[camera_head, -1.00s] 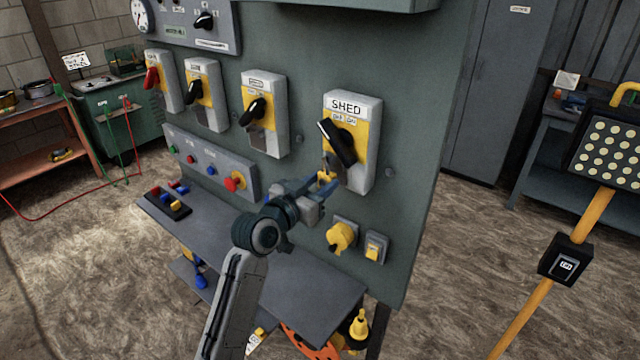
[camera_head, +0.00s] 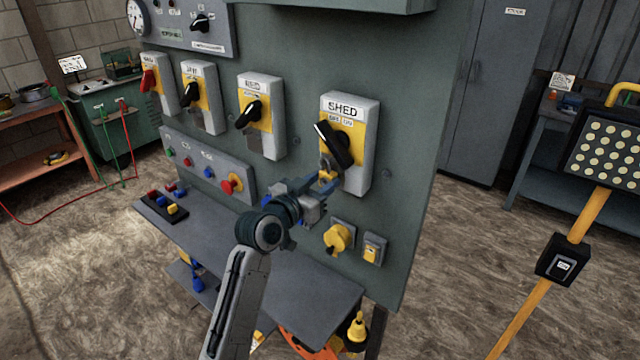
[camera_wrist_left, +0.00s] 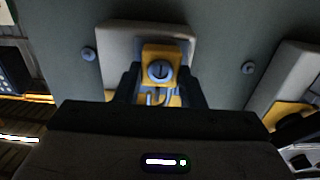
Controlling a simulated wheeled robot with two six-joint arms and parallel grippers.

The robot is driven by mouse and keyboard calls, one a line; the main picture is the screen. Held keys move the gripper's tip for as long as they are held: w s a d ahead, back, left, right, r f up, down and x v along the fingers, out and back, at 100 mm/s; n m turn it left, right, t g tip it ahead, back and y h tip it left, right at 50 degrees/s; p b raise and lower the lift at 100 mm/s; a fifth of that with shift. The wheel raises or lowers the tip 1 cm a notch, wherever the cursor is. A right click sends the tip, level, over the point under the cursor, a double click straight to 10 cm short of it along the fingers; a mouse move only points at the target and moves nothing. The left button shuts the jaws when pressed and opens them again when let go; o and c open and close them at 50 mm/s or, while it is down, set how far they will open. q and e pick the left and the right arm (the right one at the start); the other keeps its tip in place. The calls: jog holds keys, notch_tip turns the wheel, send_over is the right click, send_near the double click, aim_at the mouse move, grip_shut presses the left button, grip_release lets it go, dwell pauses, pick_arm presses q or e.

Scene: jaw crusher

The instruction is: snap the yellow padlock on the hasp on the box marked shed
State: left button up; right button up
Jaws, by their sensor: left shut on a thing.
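The box marked SHED (camera_head: 366,120) is on the grey-green panel, with a black rotary handle (camera_head: 333,143) on its yellow face. A small grey hasp part (camera_head: 325,166) shows just below the handle. My left gripper (camera_head: 328,184) is at the box's lower edge, shut on the yellow padlock (camera_head: 324,176). In the left wrist view, the padlock (camera_wrist_left: 160,52) sits between both fingers, its round grey keyhole disc facing the camera. Fingers and padlock hide much of the hasp; I cannot tell whether the shackle is through it. My right gripper is not in view.
Similar switch boxes (camera_head: 278,125) stand left of the SHED box. Below are a yellow rotary knob (camera_head: 338,238) and a small yellow switch (camera_head: 374,248). A grey shelf (camera_head: 270,272) juts out under the panel, with a dark tray (camera_head: 160,208) at its left.

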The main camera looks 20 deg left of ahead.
pick_arm(q)
jog(key=shift+w+d, duration=0.15)
jog(key=shift+w, duration=0.25)
jog(key=o, duration=0.9)
jog(key=shift+o, duration=0.9)
jog(key=shift+s, duration=0.1)
jog(key=p+v, duration=0.2)
jog(key=v, duration=0.7)
